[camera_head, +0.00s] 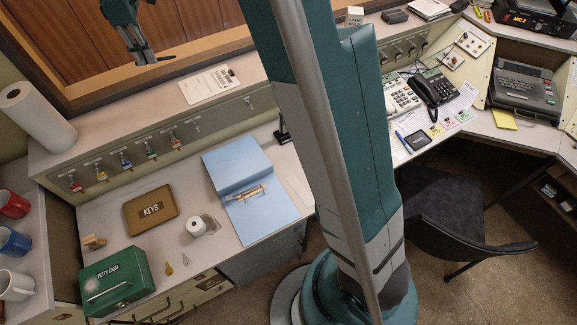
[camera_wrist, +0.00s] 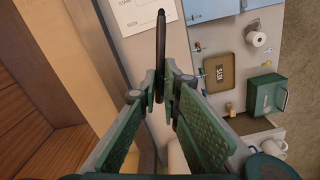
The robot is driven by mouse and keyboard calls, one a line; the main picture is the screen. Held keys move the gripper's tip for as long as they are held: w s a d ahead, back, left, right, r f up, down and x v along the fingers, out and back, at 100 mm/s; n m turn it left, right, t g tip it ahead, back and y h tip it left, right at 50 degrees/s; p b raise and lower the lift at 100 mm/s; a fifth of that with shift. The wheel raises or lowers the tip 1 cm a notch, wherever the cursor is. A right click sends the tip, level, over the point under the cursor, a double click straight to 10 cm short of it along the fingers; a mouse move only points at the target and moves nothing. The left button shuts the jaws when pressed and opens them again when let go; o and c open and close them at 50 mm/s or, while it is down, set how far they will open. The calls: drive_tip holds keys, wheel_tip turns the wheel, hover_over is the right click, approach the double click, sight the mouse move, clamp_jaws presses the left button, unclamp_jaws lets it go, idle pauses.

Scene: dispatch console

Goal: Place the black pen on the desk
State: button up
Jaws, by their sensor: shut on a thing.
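My gripper (camera_head: 148,60) is at the upper left in the head view, over the raised shelf near the wooden panelling. It is shut on a black pen (camera_wrist: 161,35), seen upright between the fingertips (camera_wrist: 161,84) in the wrist view. The pen also shows as a thin dark bar in the head view (camera_head: 166,58). The desk (camera_head: 232,262) lies below and in front of the shelf, with bare patches between its objects. How high the pen is above the shelf I cannot tell.
On the desk are a blue open binder (camera_head: 236,168), a brown KEYS box (camera_head: 151,210), a white roll (camera_head: 196,226) and a green petty cash box (camera_head: 117,281). A paper sheet (camera_head: 210,84) lies on the shelf (camera_head: 140,112). A paper towel roll (camera_head: 35,117) is at left.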

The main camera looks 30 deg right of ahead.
drive_tip(key=s+d+r+m+b, duration=0.1)
drive_tip(key=s+d+m+b, duration=0.45)
drive_tip(key=d, duration=0.95)
drive_tip(key=s+d+r+m+b, duration=0.1)
drive_tip(key=s+d+m, duration=0.1)
drive_tip(key=s+d, duration=1)
drive_tip(key=s+d+f+m+b, duration=0.3)
drive_tip(key=s+d+m+b, duration=0.1)
drive_tip(key=s+d, duration=0.65)
drive_tip(key=s+d+f+m+b, duration=0.2)
drive_tip(key=s+d+m+b, duration=0.1)
drive_tip(key=s+d, duration=0.75)
wheel_tip(320, 180, down, 29)
drive_tip(key=s+a, duration=0.1)
drive_tip(key=shift+s+a+f, duration=0.15)
drive_tip(key=shift+s+f, duration=0.05)
drive_tip(key=shift+s, duration=0.15)
drive_tip(key=shift+f+b, duration=0.9)
drive_tip(key=shift+f, duration=2)
